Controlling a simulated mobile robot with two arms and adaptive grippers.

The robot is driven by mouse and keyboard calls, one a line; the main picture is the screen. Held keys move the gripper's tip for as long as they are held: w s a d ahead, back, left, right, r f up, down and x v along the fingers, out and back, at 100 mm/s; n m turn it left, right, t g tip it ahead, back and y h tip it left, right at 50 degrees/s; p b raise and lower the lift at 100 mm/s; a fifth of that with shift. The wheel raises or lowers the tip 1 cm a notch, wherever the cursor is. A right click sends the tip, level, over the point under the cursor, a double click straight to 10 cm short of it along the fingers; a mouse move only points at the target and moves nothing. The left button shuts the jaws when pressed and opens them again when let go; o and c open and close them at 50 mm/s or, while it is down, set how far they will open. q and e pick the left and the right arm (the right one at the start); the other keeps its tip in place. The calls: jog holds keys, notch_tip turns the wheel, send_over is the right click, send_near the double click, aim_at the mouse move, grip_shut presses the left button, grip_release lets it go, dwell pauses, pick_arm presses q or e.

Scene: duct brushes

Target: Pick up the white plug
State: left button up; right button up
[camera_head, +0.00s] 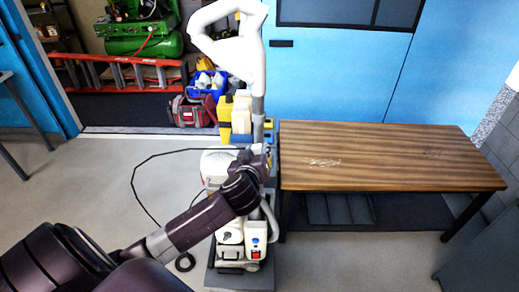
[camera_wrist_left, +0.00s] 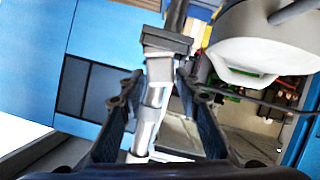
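I cannot make out the white plug for certain in either view. A small whitish thing (camera_head: 325,162) lies on the wooden table, too small to identify. My left gripper (camera_head: 262,152) is at the upright cleaning machine, left of the table; its fingers are hard to see there. In the left wrist view my left gripper (camera_wrist_left: 160,112) is open, its two dark fingers apart. A grey metal tube (camera_wrist_left: 158,85) shows between the fingers, with visible gaps on both sides. A white rounded machine part (camera_wrist_left: 262,55) is at upper right. My right gripper is not in view.
The machine has a thick white hose (camera_head: 240,55) and a white lower body (camera_head: 230,233). A black cable (camera_head: 135,185) loops over the floor. The wooden table (camera_head: 400,170) stands at right, mostly bare. A red bag (camera_head: 190,110) and a green compressor (camera_head: 140,35) are behind.

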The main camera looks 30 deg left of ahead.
pick_arm(q)
jog(key=shift+x, duration=1.35)
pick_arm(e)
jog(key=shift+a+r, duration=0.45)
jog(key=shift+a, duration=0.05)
pick_arm(q)
jog(key=shift+s, duration=0.1)
grip_shut()
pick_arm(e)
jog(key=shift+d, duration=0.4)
pick_arm(q)
notch_tip(320, 180, up, 19)
jog(key=shift+b, duration=0.9)
jog(key=shift+r+p, duration=0.3)
jog(key=shift+r, duration=0.4)
notch_tip(320, 180, up, 3)
jog(key=p, duration=0.3)
jog(key=shift+f, duration=0.1)
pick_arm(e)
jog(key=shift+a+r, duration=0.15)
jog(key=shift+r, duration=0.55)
